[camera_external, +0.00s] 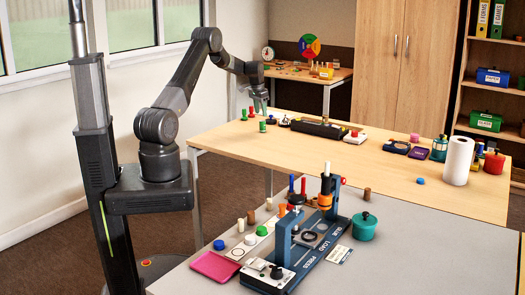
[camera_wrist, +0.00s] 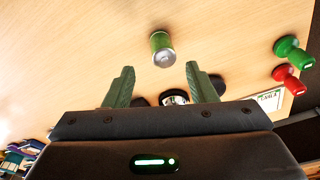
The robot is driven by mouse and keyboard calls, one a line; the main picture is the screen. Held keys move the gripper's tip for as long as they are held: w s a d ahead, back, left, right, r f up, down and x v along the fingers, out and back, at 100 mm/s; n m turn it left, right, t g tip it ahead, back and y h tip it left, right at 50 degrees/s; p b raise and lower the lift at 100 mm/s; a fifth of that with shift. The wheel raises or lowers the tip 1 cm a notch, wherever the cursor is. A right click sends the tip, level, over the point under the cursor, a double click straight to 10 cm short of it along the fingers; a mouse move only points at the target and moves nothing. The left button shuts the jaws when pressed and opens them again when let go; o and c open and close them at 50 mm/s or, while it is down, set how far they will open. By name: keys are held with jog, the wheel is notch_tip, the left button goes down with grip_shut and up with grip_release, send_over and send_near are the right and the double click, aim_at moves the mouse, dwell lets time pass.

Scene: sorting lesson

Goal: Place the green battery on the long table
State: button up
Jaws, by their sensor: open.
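The green battery (camera_external: 262,127) stands on the wooden long table (camera_external: 330,150) near its left end, and it also shows in the wrist view (camera_wrist: 160,42) as a green cylinder with a pale metallic end. My gripper (camera_external: 259,108) is just above the battery in the external view. In the wrist view my gripper (camera_wrist: 160,80) is open, with its two green fingers apart and nothing between them. The battery appears beyond the fingertips, roughly centred between them, and apart from them.
A red piece (camera_wrist: 288,76) and a green piece (camera_wrist: 290,46) stand to the right in the wrist view. A black tray (camera_external: 318,128) lies right of the battery. A paper roll (camera_external: 457,160) stands at the table's right. The table's middle is mostly clear. A grey table (camera_external: 420,255) with a blue press is in front.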

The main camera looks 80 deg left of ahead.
jog(key=shift+s+d+r, duration=0.1)
jog(key=shift+s+r, duration=0.1)
jog(key=shift+r, duration=0.95)
jog(key=shift+s+d+r, duration=0.1)
jog(key=shift+s+r, duration=0.05)
jog(key=shift+r, duration=1)
